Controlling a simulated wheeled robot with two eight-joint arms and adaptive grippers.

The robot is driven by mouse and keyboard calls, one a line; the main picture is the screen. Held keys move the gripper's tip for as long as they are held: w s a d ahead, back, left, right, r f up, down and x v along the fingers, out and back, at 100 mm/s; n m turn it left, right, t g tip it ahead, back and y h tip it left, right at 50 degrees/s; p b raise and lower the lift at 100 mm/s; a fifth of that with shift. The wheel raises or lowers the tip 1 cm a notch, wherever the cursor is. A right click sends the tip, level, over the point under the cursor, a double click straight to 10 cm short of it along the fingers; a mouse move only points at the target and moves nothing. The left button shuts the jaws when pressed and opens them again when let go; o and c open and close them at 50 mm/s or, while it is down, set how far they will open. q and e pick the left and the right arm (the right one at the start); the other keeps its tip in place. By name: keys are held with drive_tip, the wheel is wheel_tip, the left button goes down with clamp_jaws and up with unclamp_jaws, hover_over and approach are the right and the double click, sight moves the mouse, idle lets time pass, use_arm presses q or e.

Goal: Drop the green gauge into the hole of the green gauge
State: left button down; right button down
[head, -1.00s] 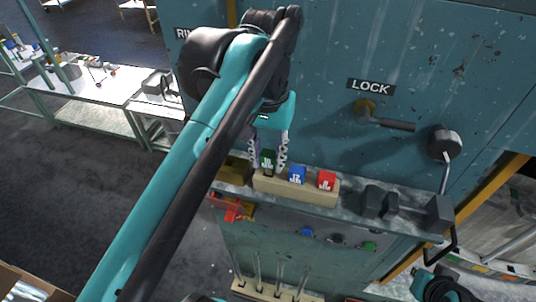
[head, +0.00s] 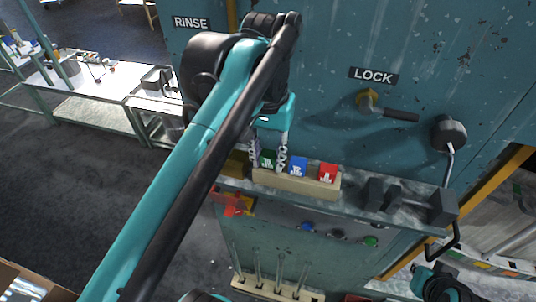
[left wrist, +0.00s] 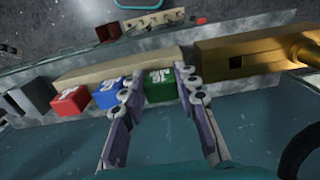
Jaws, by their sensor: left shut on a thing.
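The green gauge (head: 267,159) is a small block with white markings, at the left end of the beige rack (head: 300,188) in the head view. My left gripper (head: 268,163) comes down from above with one finger on each side of it and is shut on it. In the left wrist view the green gauge (left wrist: 160,86) sits between the two fingertips (left wrist: 160,84), at the rack. Below the ledge, a panel has round blue (head: 307,227), dark (head: 337,233) and green (head: 370,241) spots; whether these are holes I cannot tell. My right gripper's fingers are not visible.
A blue gauge (head: 298,167) and a red gauge (head: 327,173) stand close beside the green one. Dark weights (head: 442,207) are on the ledge's right. A brass-coloured block (left wrist: 235,60) lies beside the rack. A lever (head: 390,112) is on the wall above.

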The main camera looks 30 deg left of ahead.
sight(268, 156)
use_arm(q)
drive_tip(key=shift+f, duration=0.2)
drive_tip(key=c, duration=1.1)
unclamp_jaws()
drive_tip(key=shift+o, duration=0.2)
drive_tip(key=shift+r, duration=0.1)
wheel_tip(268, 156, up, 12)
